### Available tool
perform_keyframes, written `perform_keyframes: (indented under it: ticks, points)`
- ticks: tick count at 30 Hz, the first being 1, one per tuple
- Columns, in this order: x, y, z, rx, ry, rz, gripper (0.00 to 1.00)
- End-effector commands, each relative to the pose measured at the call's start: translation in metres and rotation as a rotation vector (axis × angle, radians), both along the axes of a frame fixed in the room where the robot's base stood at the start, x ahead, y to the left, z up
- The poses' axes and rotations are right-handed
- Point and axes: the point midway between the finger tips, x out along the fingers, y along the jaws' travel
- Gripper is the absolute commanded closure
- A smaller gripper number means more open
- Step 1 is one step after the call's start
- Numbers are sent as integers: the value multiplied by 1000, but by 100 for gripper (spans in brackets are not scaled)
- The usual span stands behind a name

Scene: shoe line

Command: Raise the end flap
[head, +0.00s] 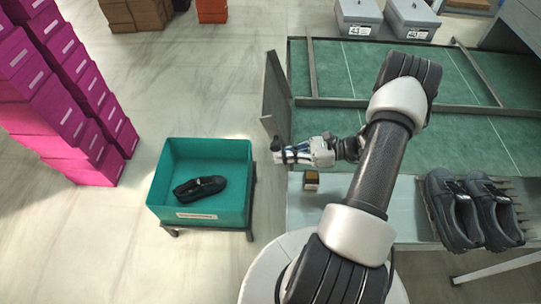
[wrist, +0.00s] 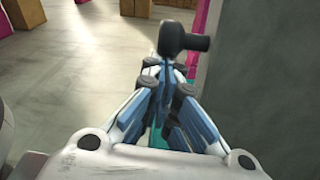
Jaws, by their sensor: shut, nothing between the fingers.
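The end flap (head: 276,92) is a grey panel at the left end of the green-topped line. It stands up steeply from that end. It also fills the right side of the wrist view (wrist: 262,85) as a dark grey face. My gripper (head: 278,151) is shut and empty, just by the flap's near lower corner and pointing left. In the wrist view its dark fingertips (wrist: 177,40) are together, close to the flap's left edge. I cannot tell whether they touch it.
A teal bin (head: 205,150) holding a black shoe (head: 200,188) stands left of the line. Magenta boxes (head: 60,90) are stacked further left. A small dark box (head: 311,180) sits below my gripper on the grey ledge. Black shoes (head: 470,210) stand on the right.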

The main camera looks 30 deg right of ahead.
Motion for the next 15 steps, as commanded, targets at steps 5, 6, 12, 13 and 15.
perform_keyframes:
  ticks: [5,6,12,13,15]
  points:
    - [-9,-14,2,0,1,-2,100]
    - [-10,-15,2,0,1,-1,100]
    - [-11,-15,1,0,1,0,100]
    - [-11,-15,1,0,1,0,100]
    - [-11,-15,1,0,1,0,100]
